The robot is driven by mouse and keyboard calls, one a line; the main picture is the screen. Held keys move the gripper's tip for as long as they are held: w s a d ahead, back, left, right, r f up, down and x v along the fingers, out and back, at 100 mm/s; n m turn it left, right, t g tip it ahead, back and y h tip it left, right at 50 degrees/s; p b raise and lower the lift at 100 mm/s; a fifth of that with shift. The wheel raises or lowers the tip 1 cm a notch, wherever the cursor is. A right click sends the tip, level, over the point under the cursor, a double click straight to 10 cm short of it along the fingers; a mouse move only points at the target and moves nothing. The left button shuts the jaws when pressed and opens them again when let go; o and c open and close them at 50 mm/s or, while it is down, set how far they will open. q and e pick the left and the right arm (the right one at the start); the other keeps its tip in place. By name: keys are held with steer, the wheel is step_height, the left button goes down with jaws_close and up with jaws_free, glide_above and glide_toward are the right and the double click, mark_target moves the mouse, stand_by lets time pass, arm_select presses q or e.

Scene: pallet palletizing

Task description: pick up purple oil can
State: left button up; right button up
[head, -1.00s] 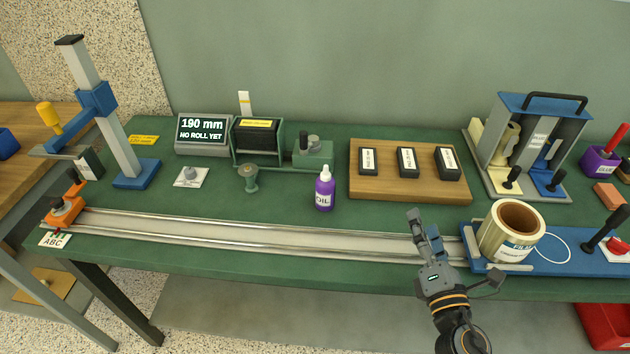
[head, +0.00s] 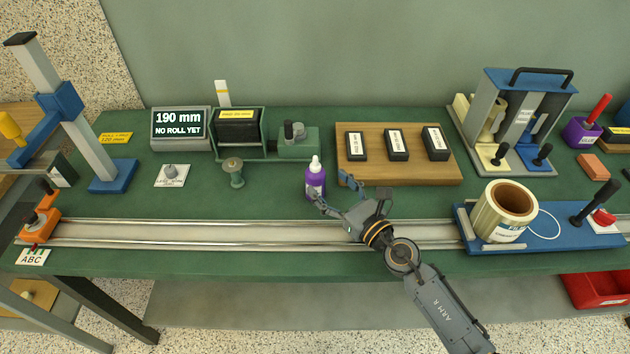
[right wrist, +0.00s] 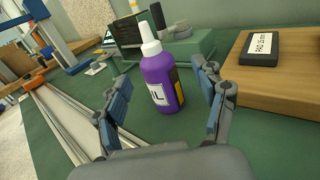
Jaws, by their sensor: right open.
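The purple oil can (head: 316,182) stands upright on the green bench, behind the metal rail. It has a white nozzle and a white label. In the right wrist view the can (right wrist: 162,82) stands ahead, between the two spread fingers. My right gripper (head: 328,192) is open, its fingers pointing at the can from the front right. In the right wrist view the gripper (right wrist: 165,100) shows blue finger pads with space on both sides of the can, and nothing is held. My left gripper is not in view.
A wooden board (head: 400,172) with black pads lies right of the can. A green device (head: 292,142) stands behind it and a small green post (head: 233,172) to its left. The metal rail (head: 200,236) runs along the front. A film roll (head: 504,210) sits at right.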

mark_target(318, 175)
steer(key=x, duration=0.4)
steer(key=shift+w+a+r, duration=0.1)
steer(key=shift+a+r, duration=0.1)
steer(key=shift+a, duration=0.2)
steer(key=shift+w+a, duration=0.15)
steer(key=shift+w, duration=0.1)
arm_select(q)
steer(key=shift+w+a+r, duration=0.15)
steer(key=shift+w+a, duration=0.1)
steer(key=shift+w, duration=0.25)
arm_select(e)
steer(key=shift+c, duration=0.5)
steer(key=c, duration=1.2)
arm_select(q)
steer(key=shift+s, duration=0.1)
arm_select(e)
steer(key=shift+c, duration=0.2)
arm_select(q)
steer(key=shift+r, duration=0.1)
arm_select(e)
steer(key=shift+r, duration=0.1)
